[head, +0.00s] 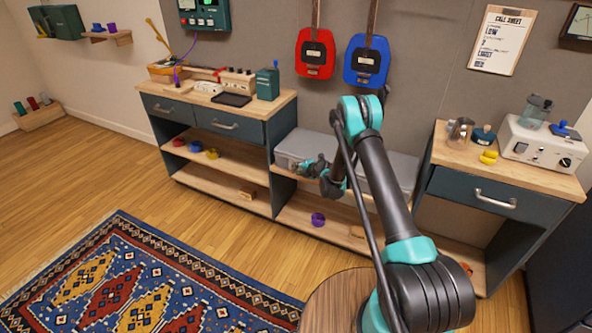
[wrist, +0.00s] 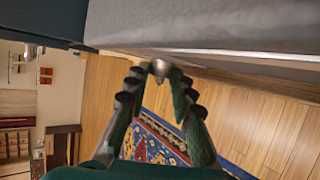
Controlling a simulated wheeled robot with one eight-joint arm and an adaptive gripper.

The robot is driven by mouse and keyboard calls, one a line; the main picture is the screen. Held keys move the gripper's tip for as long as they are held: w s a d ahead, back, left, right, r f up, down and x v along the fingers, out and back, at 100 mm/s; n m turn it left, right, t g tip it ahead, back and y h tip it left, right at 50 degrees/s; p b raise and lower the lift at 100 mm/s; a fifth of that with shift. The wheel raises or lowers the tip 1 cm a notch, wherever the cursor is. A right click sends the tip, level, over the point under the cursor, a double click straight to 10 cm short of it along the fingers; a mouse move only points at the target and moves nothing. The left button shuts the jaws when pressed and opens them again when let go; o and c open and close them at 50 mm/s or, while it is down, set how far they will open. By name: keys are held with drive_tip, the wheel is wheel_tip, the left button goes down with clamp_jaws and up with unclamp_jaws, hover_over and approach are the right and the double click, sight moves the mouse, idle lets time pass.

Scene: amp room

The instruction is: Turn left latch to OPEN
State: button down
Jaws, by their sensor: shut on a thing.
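A grey case (head: 296,147) sits on the low middle part of the cabinet in the head view, its middle hidden behind my arm. My gripper (head: 308,168) is at the front face of the case, left of its middle. In the wrist view the case's grey side (wrist: 220,22) fills the top. My gripper (wrist: 160,72) has its fingertips closed around a small metallic latch (wrist: 159,66) at the case's edge. The fingers largely cover the latch, so I cannot tell which way it is turned. No other latch is visible.
The left cabinet's wooden top (head: 180,98) holds several small items. The right cabinet (head: 500,190) carries a white device (head: 545,143) and a metal jug (head: 460,132). A round wooden stool (head: 330,300) stands in front. The patterned rug (head: 130,285) and floor at left are clear.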

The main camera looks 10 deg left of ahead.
drive_tip(key=shift+f+t+y, duration=0.15)
drive_tip(key=shift+t+y, duration=0.15)
drive_tip(key=shift+y, duration=0.2)
drive_tip(key=c, duration=1.3)
unclamp_jaws()
wheel_tip(320, 180, up, 10)
